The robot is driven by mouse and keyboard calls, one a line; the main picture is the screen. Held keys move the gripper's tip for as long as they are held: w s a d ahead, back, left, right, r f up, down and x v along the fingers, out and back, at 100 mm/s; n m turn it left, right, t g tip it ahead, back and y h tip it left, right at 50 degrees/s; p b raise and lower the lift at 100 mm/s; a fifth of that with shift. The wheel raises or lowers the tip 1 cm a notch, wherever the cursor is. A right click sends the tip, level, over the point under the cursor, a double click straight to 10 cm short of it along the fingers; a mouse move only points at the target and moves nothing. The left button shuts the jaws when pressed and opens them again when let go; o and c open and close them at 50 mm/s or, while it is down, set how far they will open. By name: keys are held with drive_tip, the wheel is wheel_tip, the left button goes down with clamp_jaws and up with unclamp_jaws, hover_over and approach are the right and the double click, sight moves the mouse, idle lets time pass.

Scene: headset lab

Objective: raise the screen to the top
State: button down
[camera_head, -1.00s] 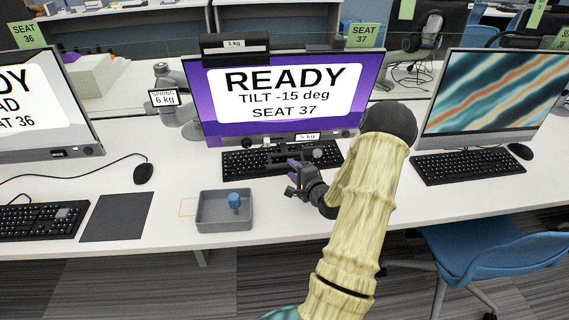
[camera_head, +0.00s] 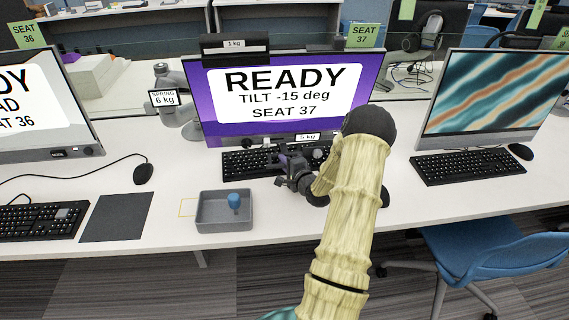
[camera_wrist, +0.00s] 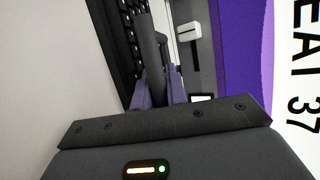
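The screen (camera_head: 195,90) of seat 37 stands at the middle back of the desk, purple and white, reading READY, TILT -15 deg, SEAT 37. Its right-hand lettering also shows in the wrist view (camera_wrist: 302,60). A 5 kg label (camera_head: 307,137) sits at its lower edge. My gripper (camera_head: 282,160) is just below and in front of that edge, above the keyboard. In the wrist view, a dark round bar (camera_wrist: 150,45) runs between the two purple fingers of my gripper (camera_wrist: 158,92). I cannot tell whether they press on it.
A 1 kg bar (camera_head: 235,44) lies on the screen's top edge. A spring arm with a 6 kg label (camera_head: 164,98) stands left. A keyboard (camera_head: 238,163) lies under my gripper. Another monitor (camera_head: 440,130) stands right.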

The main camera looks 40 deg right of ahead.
sight(294, 121)
drive_tip(key=shift+r, duration=0.1)
wheel_tip(294, 121, up, 14)
drive_tip(key=p, duration=0.9)
drive_tip(key=shift+f+p, duration=0.25)
drive_tip(key=shift+p, duration=0.15)
drive_tip(key=shift+w+d, duration=0.1)
drive_tip(key=c, duration=1.8)
unclamp_jaws()
drive_tip(key=o, duration=0.3)
drive_tip(key=shift+r, duration=0.1)
drive_tip(key=shift+o, duration=0.5)
drive_tip(key=shift+f, duration=0.2)
